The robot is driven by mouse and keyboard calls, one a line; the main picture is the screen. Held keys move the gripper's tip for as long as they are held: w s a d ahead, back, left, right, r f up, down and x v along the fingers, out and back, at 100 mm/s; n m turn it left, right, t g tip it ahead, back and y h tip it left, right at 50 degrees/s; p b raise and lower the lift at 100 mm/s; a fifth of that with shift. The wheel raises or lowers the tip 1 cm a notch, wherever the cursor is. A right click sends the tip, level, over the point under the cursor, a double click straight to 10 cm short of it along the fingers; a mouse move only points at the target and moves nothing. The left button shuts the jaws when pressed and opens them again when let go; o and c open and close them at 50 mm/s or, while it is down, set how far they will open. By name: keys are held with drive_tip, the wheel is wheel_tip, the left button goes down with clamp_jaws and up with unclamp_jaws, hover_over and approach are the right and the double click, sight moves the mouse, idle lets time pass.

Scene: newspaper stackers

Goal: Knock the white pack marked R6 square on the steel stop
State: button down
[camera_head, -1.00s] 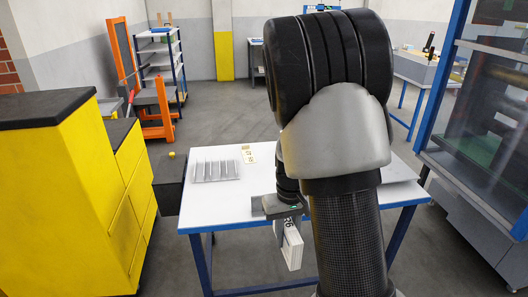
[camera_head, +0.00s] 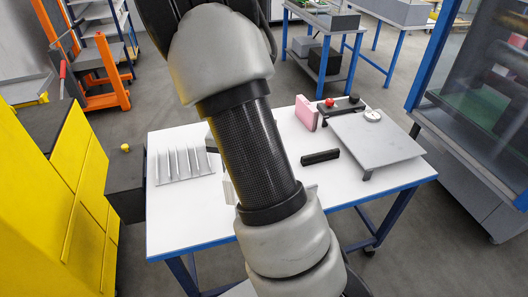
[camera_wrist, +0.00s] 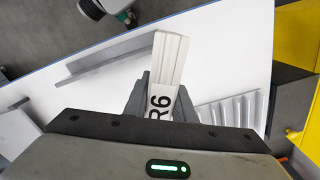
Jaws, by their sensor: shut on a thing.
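The white pack marked R6 (camera_wrist: 170,55) is between the dark fingers of my gripper (camera_wrist: 160,92) in the wrist view. My gripper is shut on it. The pack's black R6 lettering faces the wrist camera, and its far end sticks out past the fingers over the white table. A low pale metal-looking strip (camera_wrist: 108,60) lies just left of the pack; it may be the steel stop, but I cannot tell for certain. I cannot tell whether pack and strip touch. In the head view my arm hides the gripper and most of the area around it.
A finned metal rack (camera_head: 182,168) stands on the left of the white table (camera_head: 200,228). On the right are a black bar (camera_head: 320,157), a pink pack (camera_head: 306,112) and a raised grey plate (camera_head: 385,145) with a dial. Yellow cabinets (camera_head: 55,190) stand left of the table.

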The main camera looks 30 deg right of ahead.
drive_tip(key=w+d+f+m+p, duration=0.15)
drive_tip(key=d+m, duration=0.55)
drive_tip(key=m, duration=0.8)
drive_tip(key=w+d+f+m, duration=0.25)
drive_tip(key=d+m, duration=0.45)
drive_tip(key=m, duration=0.9)
drive_tip(key=f+b, duration=0.6)
drive_tip(key=f, duration=0.1)
drive_tip(key=shift+w+a, duration=0.2)
drive_tip(key=shift+a, duration=0.05)
drive_tip(key=shift+s+a, duration=0.2)
drive_tip(key=shift+s, duration=0.5)
drive_tip(key=shift+s+a, duration=0.2)
drive_tip(key=shift+s, duration=0.5)
drive_tip(key=shift+s+f+p, duration=0.2)
drive_tip(key=shift+s+p, duration=0.05)
drive_tip(key=shift+p, duration=0.05)
drive_tip(key=shift+w+d+r+p, duration=0.1)
drive_tip(key=shift+w+d+p, duration=0.15)
drive_tip(key=shift+w, duration=0.7)
drive_tip(key=shift+w+d+r+p, duration=0.1)
drive_tip(key=shift+w+d+p, duration=0.15)
drive_tip(key=shift+w, duration=0.65)
